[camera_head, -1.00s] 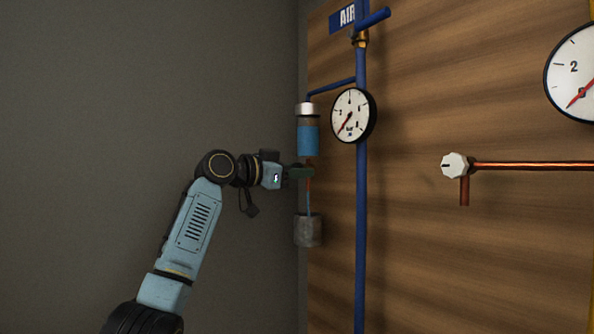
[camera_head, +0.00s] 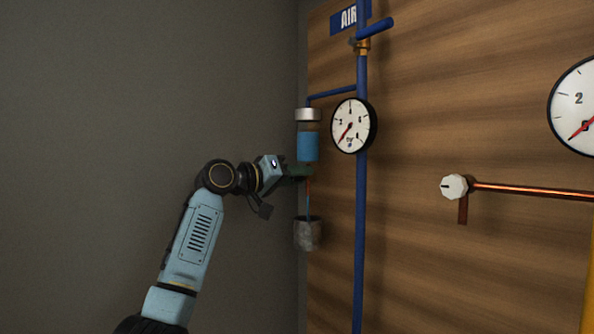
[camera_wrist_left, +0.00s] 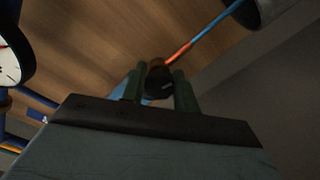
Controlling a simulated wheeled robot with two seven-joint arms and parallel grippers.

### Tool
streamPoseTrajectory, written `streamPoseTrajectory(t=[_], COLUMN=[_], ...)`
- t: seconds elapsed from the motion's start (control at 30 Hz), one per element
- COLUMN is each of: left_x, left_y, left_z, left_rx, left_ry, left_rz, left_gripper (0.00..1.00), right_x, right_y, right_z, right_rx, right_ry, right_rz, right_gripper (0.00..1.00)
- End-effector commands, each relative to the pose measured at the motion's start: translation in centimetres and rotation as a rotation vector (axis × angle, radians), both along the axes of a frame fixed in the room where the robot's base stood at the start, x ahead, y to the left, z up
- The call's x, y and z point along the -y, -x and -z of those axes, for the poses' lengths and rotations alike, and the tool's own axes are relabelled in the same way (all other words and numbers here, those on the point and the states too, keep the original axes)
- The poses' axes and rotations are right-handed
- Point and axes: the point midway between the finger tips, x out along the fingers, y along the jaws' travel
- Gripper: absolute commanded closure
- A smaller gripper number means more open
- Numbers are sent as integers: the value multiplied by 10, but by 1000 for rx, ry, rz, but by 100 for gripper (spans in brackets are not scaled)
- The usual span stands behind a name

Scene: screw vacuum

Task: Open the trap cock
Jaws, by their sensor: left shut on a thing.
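The trap is a clear vessel with blue liquid (camera_head: 308,147) under a silver cap, at the corner edge of the wooden panel. The trap cock (camera_wrist_left: 158,80), a dark knob on a brown-copper body, sits under it. My left gripper (camera_head: 300,172) is at the cock, and its dark green fingers also show in the left wrist view (camera_wrist_left: 160,90). They stand on either side of the knob, shut on it. In the head view the cock is mostly hidden behind the fingers. A copper outlet (camera_head: 308,185) and thin blue line run down to a grey pot. My right gripper is not in view.
The grey pot (camera_head: 307,235) hangs below the trap. A blue pipe (camera_head: 360,240) with a small gauge (camera_head: 354,126) and blue handle (camera_head: 376,27) stands right of it. A white knob (camera_head: 454,187) on a copper pipe is farther right. Left of the panel is bare wall.

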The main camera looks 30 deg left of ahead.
Motion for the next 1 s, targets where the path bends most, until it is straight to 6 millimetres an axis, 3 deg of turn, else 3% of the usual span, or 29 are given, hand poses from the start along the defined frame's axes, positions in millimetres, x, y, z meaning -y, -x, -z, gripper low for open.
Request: streamPoseTrajectory(t=[0.3,0.87,0.9,1.0], left_x=[1,1,1,1], left_y=[0,0,0,0], left_z=[1,1,1,1], left_rx=[-54,-66,-66,-66], left_ry=[123,151,150,150], left_rz=[1,1,1,1], left_gripper=[93,93,69,56], right_x=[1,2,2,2], right_y=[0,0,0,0], right_z=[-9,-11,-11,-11], right_rx=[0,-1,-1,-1], right_ry=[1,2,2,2], right_rz=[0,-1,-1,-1], right_gripper=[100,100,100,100])
